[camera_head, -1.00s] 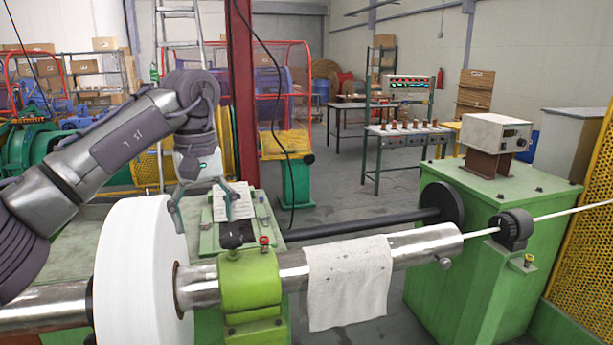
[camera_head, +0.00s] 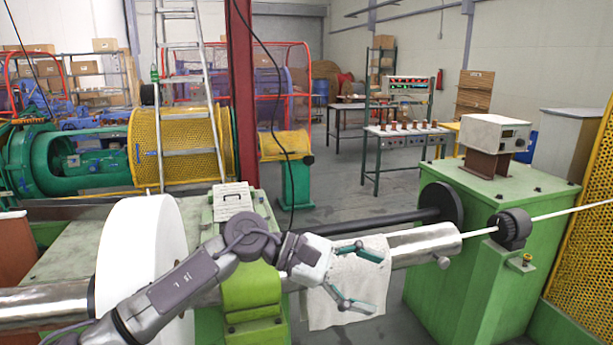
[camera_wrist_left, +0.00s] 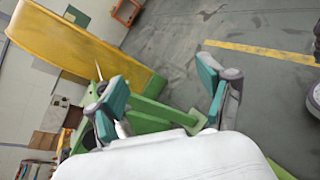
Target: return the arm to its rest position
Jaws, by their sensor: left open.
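My left gripper (camera_head: 376,281) is open and empty, with its two teal-padded fingers spread. Its arm comes in from the lower left, across the white disc and the green clamp, and the hand is in front of the white cloth (camera_head: 318,313). In the left wrist view the gripper (camera_wrist_left: 160,82) also shows open, with nothing between its pads. I cannot tell whether the hand touches the cloth. My right gripper is not in view.
The cloth hangs over a metal tube (camera_head: 425,246). A white disc (camera_head: 130,245) and a green clamp (camera_head: 250,290) sit along this line. A green machine housing (camera_head: 470,245) and yellow mesh guard (camera_head: 590,230) stand right. Grey floor (camera_head: 335,185) is open behind.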

